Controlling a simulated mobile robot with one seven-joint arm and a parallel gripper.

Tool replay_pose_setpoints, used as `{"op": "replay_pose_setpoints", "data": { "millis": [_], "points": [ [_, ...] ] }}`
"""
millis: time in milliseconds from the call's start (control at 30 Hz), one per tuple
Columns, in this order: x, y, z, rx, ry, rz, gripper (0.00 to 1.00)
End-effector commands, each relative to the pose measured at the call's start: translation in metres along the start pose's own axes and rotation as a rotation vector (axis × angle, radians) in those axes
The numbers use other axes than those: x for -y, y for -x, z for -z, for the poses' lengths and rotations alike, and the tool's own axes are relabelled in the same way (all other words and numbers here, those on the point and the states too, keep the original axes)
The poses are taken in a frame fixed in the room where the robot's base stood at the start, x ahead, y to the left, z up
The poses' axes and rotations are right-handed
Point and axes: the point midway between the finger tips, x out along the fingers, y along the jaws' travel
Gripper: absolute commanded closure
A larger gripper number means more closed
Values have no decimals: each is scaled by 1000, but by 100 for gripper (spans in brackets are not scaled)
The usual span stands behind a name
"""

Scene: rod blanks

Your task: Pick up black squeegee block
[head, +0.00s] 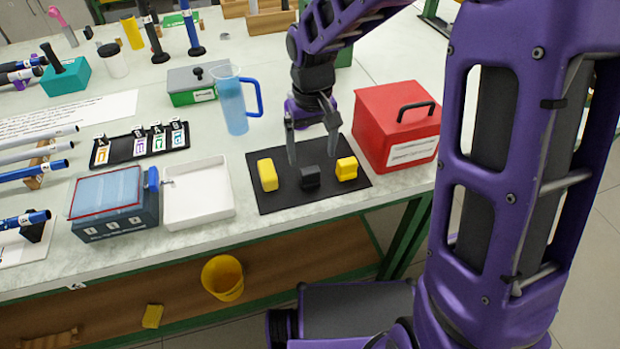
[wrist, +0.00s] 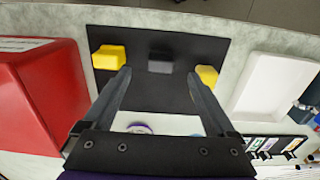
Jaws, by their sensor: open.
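The black squeegee block (head: 309,178) lies on a black mat (head: 277,202), between two yellow blocks. It also shows in the wrist view as a dark block (wrist: 160,62), hard to tell from the mat. My gripper (head: 312,158) is open and empty, above the mat and pointing down. In the wrist view its two fingers (wrist: 158,80) are spread, with the black block between and beyond their tips. One yellow block (head: 267,175) lies left of the black block and the other yellow block (head: 346,169) lies right of it.
A red box (head: 393,127) with a black handle stands close to the mat's right. A white tray (head: 198,193) lies to its left, beside a blue box (head: 108,203). A blue jug (head: 233,103) stands behind. A yellow bucket (head: 223,278) is on the lower shelf.

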Motion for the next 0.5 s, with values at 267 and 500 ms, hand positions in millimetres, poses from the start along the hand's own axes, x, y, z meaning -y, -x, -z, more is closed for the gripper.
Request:
{"op": "replay_pose_setpoints", "data": {
  "millis": [267,500],
  "points": [
    [0,-31,0,-1,0,0,9],
    [2,-52,4,1,-2,2,9]
  ]
}}
